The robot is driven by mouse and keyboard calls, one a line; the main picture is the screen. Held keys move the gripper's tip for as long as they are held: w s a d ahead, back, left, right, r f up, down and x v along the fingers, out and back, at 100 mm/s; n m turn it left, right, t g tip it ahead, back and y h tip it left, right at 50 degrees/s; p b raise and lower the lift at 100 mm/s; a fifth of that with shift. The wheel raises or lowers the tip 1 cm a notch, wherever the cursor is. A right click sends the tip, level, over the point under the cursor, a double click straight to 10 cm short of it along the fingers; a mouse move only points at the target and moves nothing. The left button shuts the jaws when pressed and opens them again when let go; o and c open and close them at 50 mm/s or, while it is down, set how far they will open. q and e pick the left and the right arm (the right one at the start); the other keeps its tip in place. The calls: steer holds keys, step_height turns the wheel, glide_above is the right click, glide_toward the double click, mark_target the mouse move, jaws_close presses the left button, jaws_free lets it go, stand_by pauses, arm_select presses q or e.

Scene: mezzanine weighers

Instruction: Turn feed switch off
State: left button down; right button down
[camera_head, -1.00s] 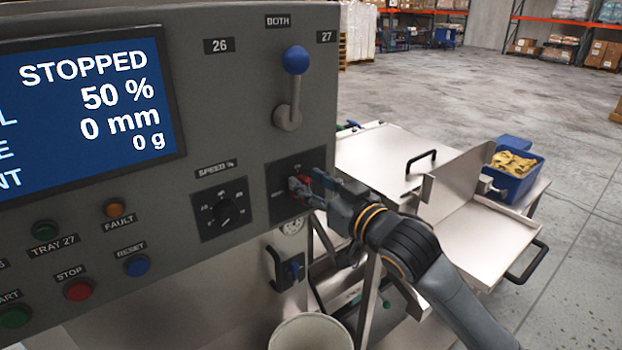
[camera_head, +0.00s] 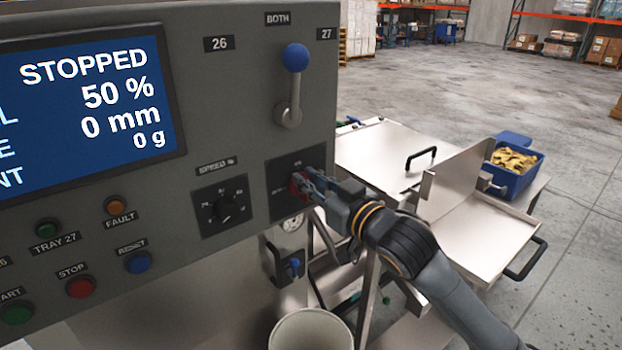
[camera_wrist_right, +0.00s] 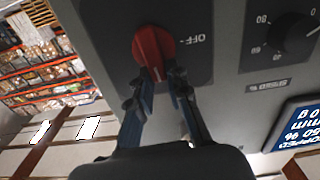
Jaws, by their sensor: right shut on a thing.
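The feed switch is a red rotary knob (camera_head: 299,186) on a dark square plate at the lower right of the grey control panel (camera_head: 240,130). In the right wrist view the red knob (camera_wrist_right: 152,50) shows a white mark on its near end, toward my fingers. The word OFF is printed to the right of the knob there. My right gripper (camera_head: 311,188) reaches in from the right and is shut on the knob; in the wrist view its fingertips (camera_wrist_right: 155,82) sit on either side of the knob's near end. My left gripper is not in view.
A speed dial (camera_head: 223,210) is left of the switch, and a blue-ball lever (camera_head: 293,80) is above it. The screen (camera_head: 90,110) reads STOPPED, 50 %. A white bucket (camera_head: 311,331) stands below. Steel trays and a blue bin (camera_head: 517,178) are at right.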

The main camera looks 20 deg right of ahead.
steer(key=n+p, duration=0.1)
steer(key=n, duration=0.2)
steer(key=a+n+p, duration=0.1)
steer(key=n, duration=0.2)
steer(key=n+p, duration=0.1)
steer(key=n, duration=0.1)
steer(key=shift+s+a+f+n, duration=0.3)
steer(key=shift+n, duration=0.1)
steer(key=n, duration=0.1)
steer(key=n+p, duration=0.1)
steer(key=n, duration=0.1)
steer(key=f+n, duration=0.1)
steer(key=shift+s+a, duration=0.1)
steer(key=shift+a, duration=0.15)
steer(key=shift+f+n+p, duration=0.25)
steer(key=shift+n+p, duration=0.1)
steer(key=shift+n, duration=0.75)
steer(key=shift+f+n+p, duration=0.2)
steer(key=shift+n+p, duration=0.15)
steer(key=shift+n, duration=0.75)
steer(key=c, duration=1.3)
jaws_free()
steer(key=shift+a, duration=0.1)
